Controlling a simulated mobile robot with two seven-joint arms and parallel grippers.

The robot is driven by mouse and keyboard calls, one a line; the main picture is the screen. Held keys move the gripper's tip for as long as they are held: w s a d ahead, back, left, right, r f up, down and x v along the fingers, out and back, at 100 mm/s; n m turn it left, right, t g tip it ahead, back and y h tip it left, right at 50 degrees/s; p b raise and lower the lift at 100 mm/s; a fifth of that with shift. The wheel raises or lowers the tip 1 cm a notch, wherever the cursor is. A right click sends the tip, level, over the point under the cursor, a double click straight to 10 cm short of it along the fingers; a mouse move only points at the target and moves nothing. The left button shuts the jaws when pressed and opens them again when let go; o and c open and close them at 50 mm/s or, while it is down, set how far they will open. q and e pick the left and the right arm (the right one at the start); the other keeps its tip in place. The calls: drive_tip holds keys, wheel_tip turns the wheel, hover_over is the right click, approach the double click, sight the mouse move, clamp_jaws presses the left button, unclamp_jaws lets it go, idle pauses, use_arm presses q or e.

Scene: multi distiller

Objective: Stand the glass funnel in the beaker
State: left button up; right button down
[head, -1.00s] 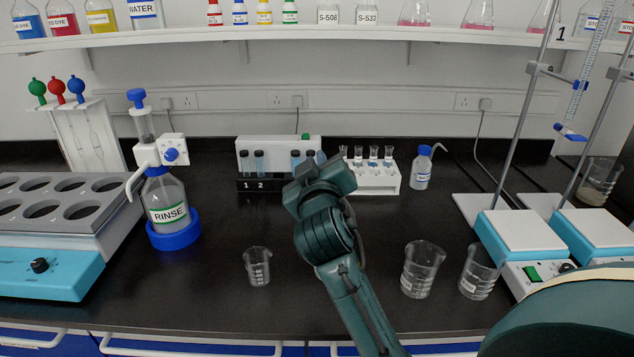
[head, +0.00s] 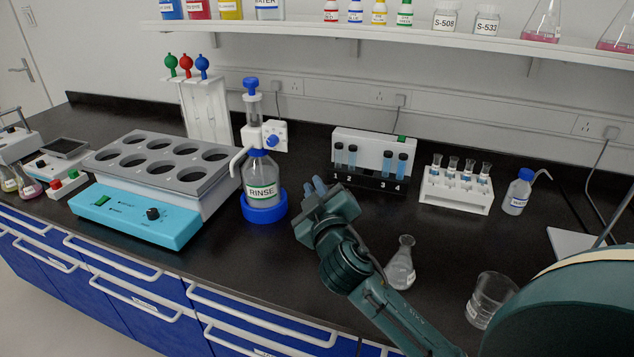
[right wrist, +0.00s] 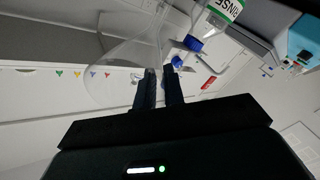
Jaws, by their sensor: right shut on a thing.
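My right gripper (head: 318,186) reaches over the bench between the rinse bottle and the tube rack. In the right wrist view, its dark fingers (right wrist: 160,88) are shut on the glass funnel (right wrist: 115,68), whose clear cone spreads to the left of the fingertips. I cannot make the funnel out in the head view. A clear glass beaker (head: 492,299) stands upright on the bench at the lower right, partly cut off by my own body, well apart from the gripper. My left gripper is not in view.
The rinse bottle (head: 262,178) stands just left of the gripper; the tube rack (head: 372,146) is behind. A conical flask (head: 402,266) stands beside my right forearm. A white vial rack (head: 455,193) and wash bottle (head: 517,193) are farther right. Bench front is mostly clear.

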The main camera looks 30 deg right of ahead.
use_arm(q)
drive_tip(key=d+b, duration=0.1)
drive_tip(key=b, duration=0.1)
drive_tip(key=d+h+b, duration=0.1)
drive_tip(key=b, duration=0.1)
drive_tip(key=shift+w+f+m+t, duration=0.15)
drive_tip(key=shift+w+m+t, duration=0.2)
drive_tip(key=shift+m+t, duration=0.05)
use_arm(e)
wheel_tip(320, 180, down, 5)
drive_tip(key=shift+f, duration=0.1)
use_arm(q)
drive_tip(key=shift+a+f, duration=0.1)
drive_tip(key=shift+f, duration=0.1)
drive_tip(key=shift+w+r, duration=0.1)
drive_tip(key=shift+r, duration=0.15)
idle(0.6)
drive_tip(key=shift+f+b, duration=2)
use_arm(e)
drive_tip(key=shift+f, duration=2.15)
